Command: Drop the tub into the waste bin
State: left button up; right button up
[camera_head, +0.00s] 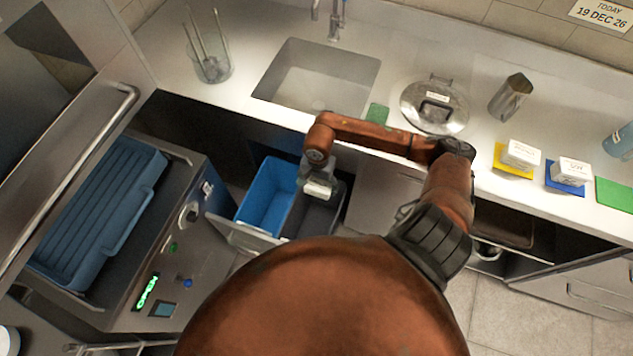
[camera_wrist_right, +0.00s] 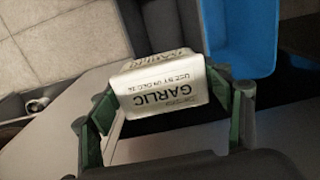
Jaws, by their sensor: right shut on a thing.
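The tub is white, with a label reading GARLIC; its use-by line is too small to read surely. It shows in the right wrist view (camera_wrist_right: 160,88) and small in the head view (camera_head: 318,189). My right gripper (camera_wrist_right: 175,105) is shut on it, a green-padded finger on each side. In the head view my right gripper (camera_head: 320,178) hangs over the pull-out drawer below the counter. The drawer holds a blue bin (camera_head: 262,185) and a dark grey bin (camera_head: 322,222). The tub is above the grey bin, near the divide. No bin label is readable. My left gripper is out of view.
The counter carries a sink (camera_head: 318,75), a glass of utensils (camera_head: 211,68), a lidded steel pan (camera_head: 435,105), a steel cup (camera_head: 511,97), and white tubs on yellow (camera_head: 512,172) and blue (camera_head: 564,188) mats. A machine with a blue rack stands left.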

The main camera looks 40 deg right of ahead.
aim_at(318, 185)
jog(key=shift+f, duration=0.85)
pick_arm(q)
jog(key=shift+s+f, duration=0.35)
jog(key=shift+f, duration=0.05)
pick_arm(e)
jog(key=o, duration=1.5)
jog(key=shift+r, duration=0.1)
notch_tip(318, 185, up, 12)
jog(key=shift+f, duration=0.1)
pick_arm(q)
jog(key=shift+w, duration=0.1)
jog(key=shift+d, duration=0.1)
pick_arm(e)
jog(key=shift+a, duration=0.1)
